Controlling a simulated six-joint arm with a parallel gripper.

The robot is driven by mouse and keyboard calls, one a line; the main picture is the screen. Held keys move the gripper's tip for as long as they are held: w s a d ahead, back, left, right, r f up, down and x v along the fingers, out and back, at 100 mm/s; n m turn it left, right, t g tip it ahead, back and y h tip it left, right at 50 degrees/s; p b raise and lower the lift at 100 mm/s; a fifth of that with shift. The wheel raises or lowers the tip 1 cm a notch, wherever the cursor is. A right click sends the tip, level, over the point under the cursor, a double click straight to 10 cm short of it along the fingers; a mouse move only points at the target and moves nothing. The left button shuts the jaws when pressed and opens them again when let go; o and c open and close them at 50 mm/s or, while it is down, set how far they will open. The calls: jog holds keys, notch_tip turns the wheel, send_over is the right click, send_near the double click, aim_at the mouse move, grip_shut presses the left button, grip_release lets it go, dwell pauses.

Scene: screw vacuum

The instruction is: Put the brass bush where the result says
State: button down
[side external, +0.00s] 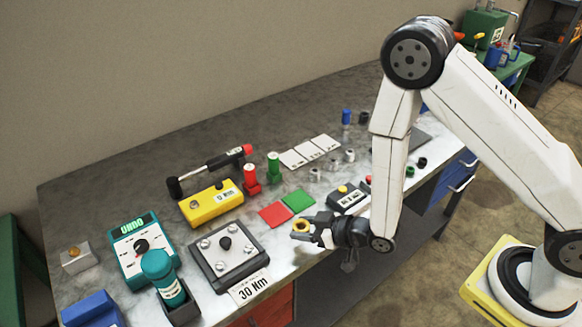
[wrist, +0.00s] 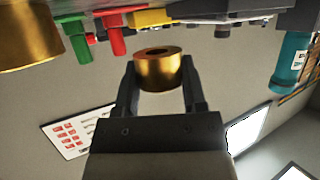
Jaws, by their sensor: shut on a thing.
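My gripper (side external: 302,230) is shut on the brass bush (side external: 300,225), a short ring with a hole, near the front edge of the bench. In the wrist view the bush (wrist: 158,72) sits between the two fingertips (wrist: 158,85). A red square (side external: 276,214) and a green square (side external: 298,201) lie flat on the bench just behind and left of the gripper. A yellow box (side external: 212,204) has a small display that seems to read 0 Nm.
A grey plate with screws (side external: 228,250) stands left of the gripper, with a "30 Nm" card (side external: 250,288) before it. A black box with a yellow button (side external: 348,197) is close behind the gripper.

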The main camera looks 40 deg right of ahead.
aim_at(304, 246)
jog(key=shift+f, duration=1.85)
jog(key=shift+f, duration=0.15)
jog(key=shift+c, duration=0.8)
grip_release()
jog(key=shift+s, duration=0.1)
jog(key=v, duration=0.7)
jog(key=shift+s+d, duration=0.2)
jog(key=shift+s, duration=0.1)
jog(key=shift+w, duration=0.1)
